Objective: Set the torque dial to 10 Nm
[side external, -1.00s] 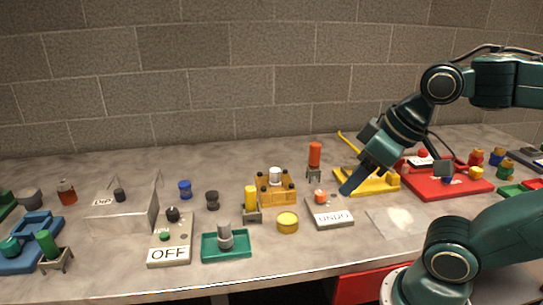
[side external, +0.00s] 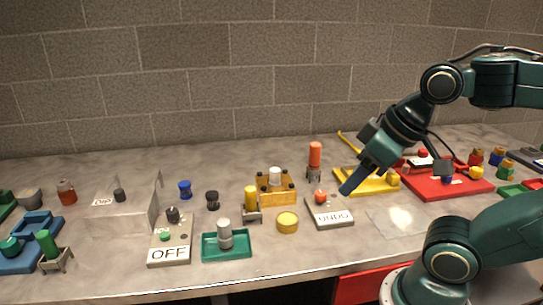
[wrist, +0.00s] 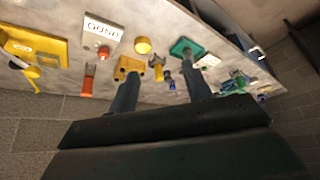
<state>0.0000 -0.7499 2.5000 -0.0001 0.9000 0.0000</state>
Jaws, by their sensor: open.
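No part in view can be read as a torque dial, and no 10 Nm mark is legible. A yellow fixture (side external: 378,183) with a thin raised yellow lever stands right of the middle of the bench. In the wrist view the yellow fixture (wrist: 38,46) is at the far left, with a small white label and the lever. My gripper (side external: 347,188) is in the air at the left side of this fixture, pointing down and left. In the wrist view my gripper (wrist: 160,68) has its two fingers spread wide with nothing between them.
A grey button block (side external: 330,212) with a red knob is just below my gripper. A red tray (side external: 447,183) with small parts is to the right. A yellow block (side external: 276,190), a teal tray (side external: 226,246) and an OFF switch block (side external: 170,243) are to the left.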

